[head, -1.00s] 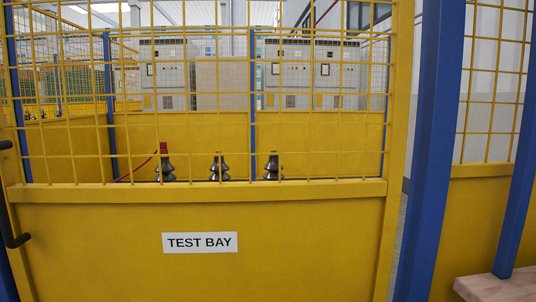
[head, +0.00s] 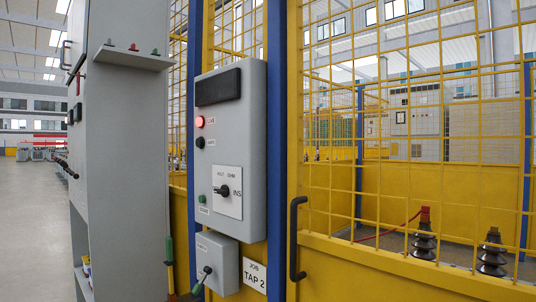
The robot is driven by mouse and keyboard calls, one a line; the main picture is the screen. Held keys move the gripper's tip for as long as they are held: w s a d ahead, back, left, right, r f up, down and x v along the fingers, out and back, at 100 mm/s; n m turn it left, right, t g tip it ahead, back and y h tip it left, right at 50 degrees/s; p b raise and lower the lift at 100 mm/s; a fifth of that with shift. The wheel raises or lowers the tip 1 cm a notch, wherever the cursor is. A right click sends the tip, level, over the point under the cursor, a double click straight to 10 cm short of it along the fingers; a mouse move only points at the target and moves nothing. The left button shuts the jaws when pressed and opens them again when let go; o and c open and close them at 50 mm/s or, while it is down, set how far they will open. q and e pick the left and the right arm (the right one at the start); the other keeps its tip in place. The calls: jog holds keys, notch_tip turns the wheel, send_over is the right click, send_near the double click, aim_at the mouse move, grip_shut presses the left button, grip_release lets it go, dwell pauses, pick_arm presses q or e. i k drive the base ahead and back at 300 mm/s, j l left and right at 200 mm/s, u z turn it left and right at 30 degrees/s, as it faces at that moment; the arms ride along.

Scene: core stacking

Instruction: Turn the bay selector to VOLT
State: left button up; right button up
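The bay selector (head: 223,191) is a small black rotary knob on a white plate on the grey control box (head: 253,150), left of centre in the head view. The plate carries small labels that seem to read VOLT and OHM above the knob, and INS to its right. The knob's bar lies roughly level, in line with INS; which end is the pointer is too small to tell. Neither of my grippers is in view.
On the control box a red lamp (head: 200,121) is lit above a dark lamp (head: 200,142). Below hangs a smaller box (head: 218,255) with a lever. A black door handle (head: 297,238) juts from the yellow gate (head: 350,270). A grey cabinet (head: 125,170) stands left; open floor (head: 30,220) lies beyond.

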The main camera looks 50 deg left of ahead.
aim_at(223, 190)
jog(key=u, duration=1.85)
